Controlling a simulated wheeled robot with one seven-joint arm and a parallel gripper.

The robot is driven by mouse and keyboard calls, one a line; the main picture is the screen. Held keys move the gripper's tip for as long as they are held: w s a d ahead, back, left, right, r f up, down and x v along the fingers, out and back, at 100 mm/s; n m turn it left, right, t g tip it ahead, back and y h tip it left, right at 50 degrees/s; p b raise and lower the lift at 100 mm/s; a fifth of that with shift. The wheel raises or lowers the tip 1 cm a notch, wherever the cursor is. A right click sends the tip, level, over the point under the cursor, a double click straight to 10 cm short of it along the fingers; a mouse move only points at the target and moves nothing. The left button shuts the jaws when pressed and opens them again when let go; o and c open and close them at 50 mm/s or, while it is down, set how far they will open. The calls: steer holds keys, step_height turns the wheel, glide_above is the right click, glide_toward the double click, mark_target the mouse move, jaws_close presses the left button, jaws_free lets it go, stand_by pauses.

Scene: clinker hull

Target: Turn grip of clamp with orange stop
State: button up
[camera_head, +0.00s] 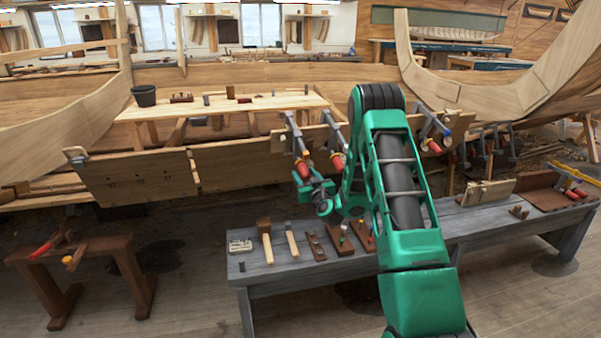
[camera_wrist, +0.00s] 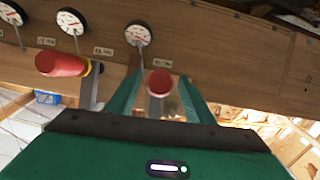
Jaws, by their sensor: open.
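Several clamps sit along the plank's top edge. One clamp (camera_head: 293,132) has a red grip (camera_head: 303,169) and a small orange-looking stop (camera_head: 306,152). Beside it, another clamp (camera_head: 331,129) has a red grip (camera_head: 338,160). My gripper (camera_head: 304,183) is close below the first clamp's grip. In the wrist view, my gripper (camera_wrist: 160,95) is open, its two green fingers either side of a red grip (camera_wrist: 159,82) seen nearly end-on; contact cannot be told. To the left, another red grip (camera_wrist: 60,64) has a yellow-orange collar (camera_wrist: 96,67).
The plank (camera_wrist: 220,55) carries several dials (camera_wrist: 137,34) with labels. A grey bench (camera_head: 285,276) below my arm holds mallets and wooden tools. A clamp with a blue stop (camera_head: 446,131) is to the right. A brown trestle (camera_head: 95,248) stands left. Floor in front is clear.

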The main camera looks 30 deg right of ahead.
mark_target(301, 169)
steer(key=shift+x, duration=2.65)
steer(key=shift+s, duration=0.1)
steer(key=c, duration=1)
